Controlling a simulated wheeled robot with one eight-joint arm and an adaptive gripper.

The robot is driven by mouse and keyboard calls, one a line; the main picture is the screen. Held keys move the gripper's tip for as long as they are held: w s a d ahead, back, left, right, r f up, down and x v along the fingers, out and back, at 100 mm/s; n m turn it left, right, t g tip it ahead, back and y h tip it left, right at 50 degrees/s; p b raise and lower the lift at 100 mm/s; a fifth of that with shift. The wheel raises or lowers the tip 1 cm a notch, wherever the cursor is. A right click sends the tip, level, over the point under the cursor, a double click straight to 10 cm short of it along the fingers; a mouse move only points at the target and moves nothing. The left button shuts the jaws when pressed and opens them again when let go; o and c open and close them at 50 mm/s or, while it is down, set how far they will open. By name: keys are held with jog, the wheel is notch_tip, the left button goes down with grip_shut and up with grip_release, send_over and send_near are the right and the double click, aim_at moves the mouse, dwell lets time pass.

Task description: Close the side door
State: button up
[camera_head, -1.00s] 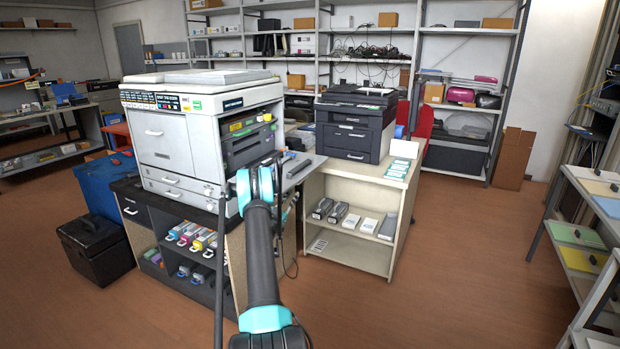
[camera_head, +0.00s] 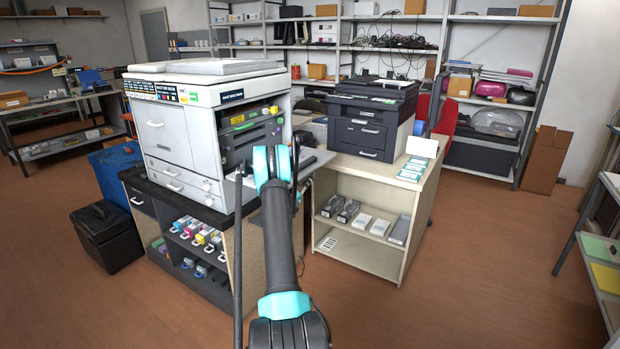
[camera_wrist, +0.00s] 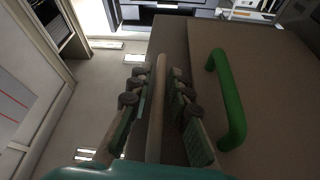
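The large pale copier (camera_head: 165,140) stands on a dark cabinet, its right side open and showing dark units inside. A flat grey panel (camera_head: 317,161) sticks out from that side, partly behind my arm; I cannot tell for sure whether it is the side door. In the wrist view, a broad grey-brown panel (camera_wrist: 265,95) bears a green handle (camera_wrist: 233,100). My gripper (camera_head: 273,160) is at the copier's open side. The wrist view shows its fingers (camera_wrist: 160,100) apart, on either side of a pale narrow strip (camera_wrist: 158,115). Contact is unclear.
A smaller black printer (camera_head: 370,120) stands on a beige shelf unit (camera_head: 380,262) at the right. A thin dark upright (camera_head: 238,265) is left of my arm. A black case (camera_head: 107,235) and blue bin (camera_head: 115,172) stand at left.

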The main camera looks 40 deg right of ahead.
jog(key=shift+c, duration=0.2)
grip_shut()
